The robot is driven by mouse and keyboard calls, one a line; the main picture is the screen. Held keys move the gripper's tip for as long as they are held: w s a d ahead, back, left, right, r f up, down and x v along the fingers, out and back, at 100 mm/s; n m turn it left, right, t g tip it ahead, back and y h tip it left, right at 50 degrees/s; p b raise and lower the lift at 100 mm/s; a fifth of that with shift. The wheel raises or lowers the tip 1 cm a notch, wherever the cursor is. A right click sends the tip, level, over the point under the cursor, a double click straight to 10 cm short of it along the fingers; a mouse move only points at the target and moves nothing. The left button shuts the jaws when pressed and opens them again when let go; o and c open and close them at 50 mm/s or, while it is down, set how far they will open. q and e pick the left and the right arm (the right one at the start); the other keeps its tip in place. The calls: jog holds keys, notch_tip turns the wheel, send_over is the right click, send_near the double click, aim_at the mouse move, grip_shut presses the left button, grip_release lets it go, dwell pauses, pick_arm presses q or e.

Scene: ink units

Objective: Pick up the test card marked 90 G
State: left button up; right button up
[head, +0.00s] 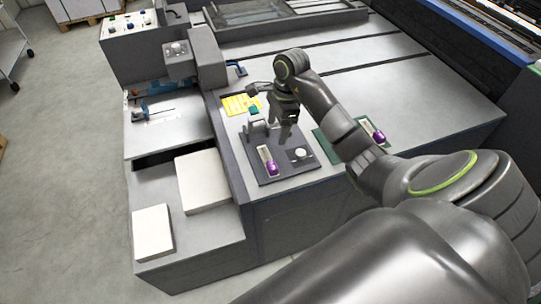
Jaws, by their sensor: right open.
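I cannot read a 90 G mark anywhere, so I cannot tell which item is the test card. A yellow sheet or card (234,105) lies flat on the bench behind a dark board (273,180). Two thick white blocks, perhaps paper stacks, lie on the lower left ledge, one at the back (203,180) and one at the front (152,232). My right gripper (286,134) is open, pointing down above the back of the dark board. Nothing shows between its fingers. My left gripper is out of view.
The dark board carries a white-and-purple item (270,168), a round white item (300,154) and a small grey stand (257,128). A green mat (327,149) with a similar purple item (379,137) lies to the right. The bench top beyond is mostly clear.

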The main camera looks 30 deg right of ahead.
jog(key=b, duration=1.3)
send_over(272, 165)
jog(key=f, duration=1.2)
jog(key=shift+s+d+f, duration=0.2)
jog(key=shift+d+f, duration=0.05)
jog(key=shift+f, duration=0.15)
notch_tip(272, 165, down, 3)
jog(key=shift+w+r+b, duration=0.1)
jog(key=shift+r+b, duration=0.1)
jog(key=shift+b, duration=0.9)
jog(key=shift+a+f+p, duration=0.15)
jog(key=shift+f+p, duration=0.2)
jog(key=shift+f, duration=0.45)
jog(key=shift+c, duration=0.5)
jog(key=c, duration=1.1)
